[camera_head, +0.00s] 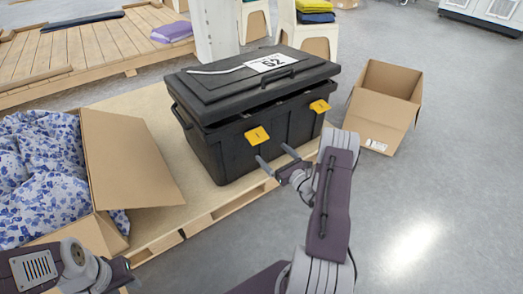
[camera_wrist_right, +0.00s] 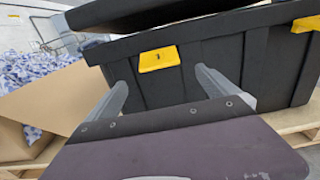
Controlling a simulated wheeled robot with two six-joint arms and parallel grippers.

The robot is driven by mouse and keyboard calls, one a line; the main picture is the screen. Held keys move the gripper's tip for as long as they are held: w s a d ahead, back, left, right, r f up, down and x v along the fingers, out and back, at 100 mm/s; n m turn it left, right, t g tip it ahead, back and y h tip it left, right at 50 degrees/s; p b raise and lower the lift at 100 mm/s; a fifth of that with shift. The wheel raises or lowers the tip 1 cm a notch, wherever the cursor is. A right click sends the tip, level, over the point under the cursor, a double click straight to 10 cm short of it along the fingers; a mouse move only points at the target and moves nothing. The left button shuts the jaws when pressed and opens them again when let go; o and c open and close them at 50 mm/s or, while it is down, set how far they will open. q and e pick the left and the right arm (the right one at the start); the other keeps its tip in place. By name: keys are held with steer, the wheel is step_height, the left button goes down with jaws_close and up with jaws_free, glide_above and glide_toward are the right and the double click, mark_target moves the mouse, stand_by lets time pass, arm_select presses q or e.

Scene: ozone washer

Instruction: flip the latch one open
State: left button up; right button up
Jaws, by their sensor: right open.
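A black bin (camera_head: 232,155) stands on a wooden pallet. Its front carries two yellow latches. The left latch (camera_head: 257,136) bears a small dark mark that looks like a 1; it also shows in the right wrist view (camera_wrist_right: 159,59). The other yellow latch (camera_head: 319,106) is further right. My right gripper (camera_head: 273,157) is open and empty, its two fingers spread just below and in front of the left latch. In the right wrist view, the gripper (camera_wrist_right: 160,80) straddles the latch from below; contact is unclear. My left gripper (camera_head: 118,271) is at bottom left, its fingers not discernible.
The bin's black lid (camera_head: 235,85) sits slightly askew with a gap at the rim. An open carton (camera_head: 125,165) with blue-white cloth is left of the bin. An empty carton (camera_head: 385,105) stands right. Open floor (camera_head: 440,190) lies at right.

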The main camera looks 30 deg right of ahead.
mark_target(261, 140)
steer(key=w+b, duration=0.1)
steer(key=w, duration=0.1)
steer(key=w+b, duration=0.2)
steer(key=w, duration=0.1)
steer(key=w+b, duration=0.1)
steer(key=w, duration=0.2)
steer(key=shift+w+a, duration=0.15)
steer(key=shift+a, duration=0.25)
steer(key=shift+c, duration=0.4)
steer(key=c, duration=1.3)
steer(key=r+g+p, duration=0.1)
steer(key=p, duration=0.2)
steer(key=shift+r, duration=0.25)
steer(key=shift+f+p, duration=0.1)
steer(key=shift+p, duration=0.4)
steer(key=shift+f+g, duration=0.25)
steer(key=shift+g, duration=0.05)
